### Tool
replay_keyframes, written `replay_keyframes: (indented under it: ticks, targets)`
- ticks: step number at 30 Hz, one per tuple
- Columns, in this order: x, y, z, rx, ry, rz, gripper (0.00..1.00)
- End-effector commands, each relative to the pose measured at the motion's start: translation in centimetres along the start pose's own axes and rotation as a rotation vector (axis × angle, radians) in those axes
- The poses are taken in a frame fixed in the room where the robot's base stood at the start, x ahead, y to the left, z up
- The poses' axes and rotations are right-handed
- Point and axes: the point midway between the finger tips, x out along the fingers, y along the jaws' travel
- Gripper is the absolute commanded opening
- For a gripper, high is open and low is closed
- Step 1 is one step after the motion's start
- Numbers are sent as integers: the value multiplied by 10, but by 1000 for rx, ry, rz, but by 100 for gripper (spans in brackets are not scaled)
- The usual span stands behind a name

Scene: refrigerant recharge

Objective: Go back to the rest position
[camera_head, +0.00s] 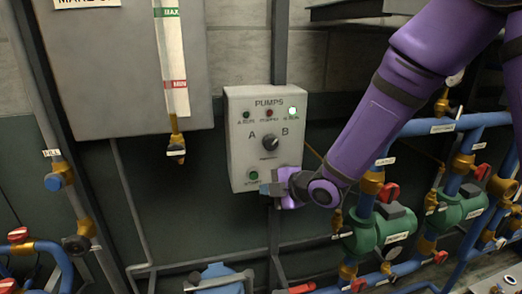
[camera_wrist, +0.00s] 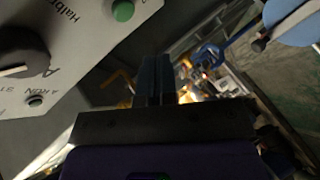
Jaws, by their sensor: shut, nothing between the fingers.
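My purple arm reaches in from the upper right in the head view. My gripper (camera_head: 268,188) is at the lower edge of the grey pump control box (camera_head: 240,150), close to the green start button (camera_head: 253,176). I cannot tell whether it touches the box. In the wrist view the dark fingers (camera_wrist: 155,80) are together and hold nothing. The box face also shows in the wrist view (camera_wrist: 85,40), with the selector knob (camera_wrist: 22,58) and the green button (camera_wrist: 123,10). The right lamp (camera_head: 292,111) on the box is lit white.
Blue pipes with red-handled valves and green pumps (camera_head: 365,232) stand at the right, close to my arm. A grey tank (camera_head: 125,70) with a level gauge (camera_head: 172,60) hangs at the upper left. More pipes and valves (camera_head: 22,250) are at the lower left.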

Motion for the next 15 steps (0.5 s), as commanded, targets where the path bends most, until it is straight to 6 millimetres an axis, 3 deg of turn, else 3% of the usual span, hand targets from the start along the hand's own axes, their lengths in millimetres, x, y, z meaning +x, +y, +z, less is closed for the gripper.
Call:
replay_keyframes:
  ticks: [6, 15]
  targets:
    - [-63, 36, 34, 177, -226, -22, 0]
    - [-172, 61, 64, 533, -533, 2, 0]
